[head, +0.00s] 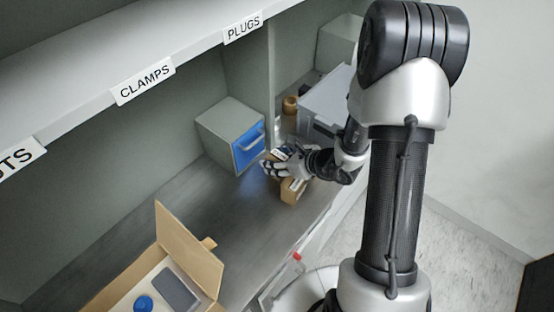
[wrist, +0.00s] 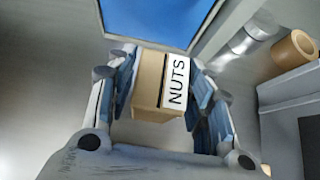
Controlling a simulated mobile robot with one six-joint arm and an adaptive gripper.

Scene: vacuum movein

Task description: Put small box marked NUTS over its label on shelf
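The small cardboard box marked NUTS (wrist: 150,84) shows in the wrist view with its white label facing up along its right side. It is between the two fingers of my gripper (wrist: 165,90), with narrow gaps visible beside its near end. In the head view my gripper (head: 279,166) is low over the grey shelf, in front of the blue drawer. A brown cardboard piece (head: 292,190) shows just below it there, partly hidden by the gripper.
A grey cabinet with a blue drawer (head: 249,150) stands behind my gripper. Labels CLAMPS (head: 143,81) and PLUGS (head: 243,28) are on the upper edge. An open carton (head: 188,245) is at the front left. A brown roll (head: 290,104) and grey bin (head: 326,100) are at the right.

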